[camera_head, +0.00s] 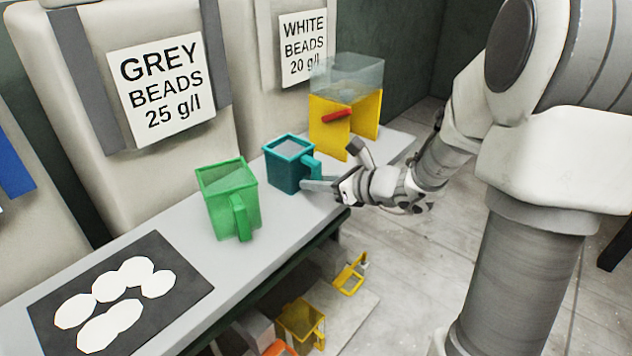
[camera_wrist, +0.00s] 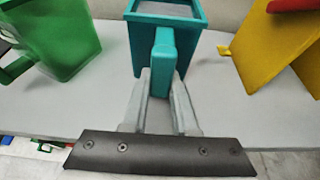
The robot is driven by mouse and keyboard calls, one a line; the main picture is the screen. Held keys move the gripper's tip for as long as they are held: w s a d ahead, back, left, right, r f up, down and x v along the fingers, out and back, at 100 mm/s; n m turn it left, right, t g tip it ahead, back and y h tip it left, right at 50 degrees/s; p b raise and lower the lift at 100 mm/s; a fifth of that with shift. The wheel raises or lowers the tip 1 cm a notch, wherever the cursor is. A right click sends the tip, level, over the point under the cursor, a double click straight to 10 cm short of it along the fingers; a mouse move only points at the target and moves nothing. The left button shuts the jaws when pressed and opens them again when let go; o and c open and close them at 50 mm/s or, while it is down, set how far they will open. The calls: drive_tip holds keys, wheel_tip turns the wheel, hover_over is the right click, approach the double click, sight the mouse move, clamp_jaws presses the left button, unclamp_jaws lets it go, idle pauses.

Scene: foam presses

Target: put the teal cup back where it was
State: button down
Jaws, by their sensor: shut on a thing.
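The teal cup (camera_head: 287,168) is upright on the grey bench, between the green cup and the yellow stand. It looks filled with something pale near the rim in the head view. My gripper (camera_head: 318,184) reaches in from the right and is shut on its handle. In the wrist view the teal cup (camera_wrist: 148,40) is straight ahead, its handle between the two fingers of my gripper (camera_wrist: 160,95). I cannot tell whether its base touches the bench or hangs just above it.
A green cup (camera_head: 226,197) stands left of the teal cup. A yellow stand (camera_head: 330,122) with a clear bin and red lever is behind right. A black mat (camera_head: 190,290) with white discs lies at the front left. Yellow containers (camera_head: 300,322) sit below the bench.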

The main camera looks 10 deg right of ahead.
drive_tip(key=c, duration=0.7)
unclamp_jaws()
drive_tip(key=shift+f, duration=0.1)
drive_tip(key=shift+s+d+r+p, duration=0.1)
drive_tip(key=shift+r+p, duration=0.2)
drive_tip(key=p+v, duration=0.3)
drive_tip(key=v, duration=0.8)
drive_tip(key=shift+s+d+r, duration=0.1)
drive_tip(key=shift+s+d, duration=0.05)
drive_tip(key=shift+s, duration=0.15)
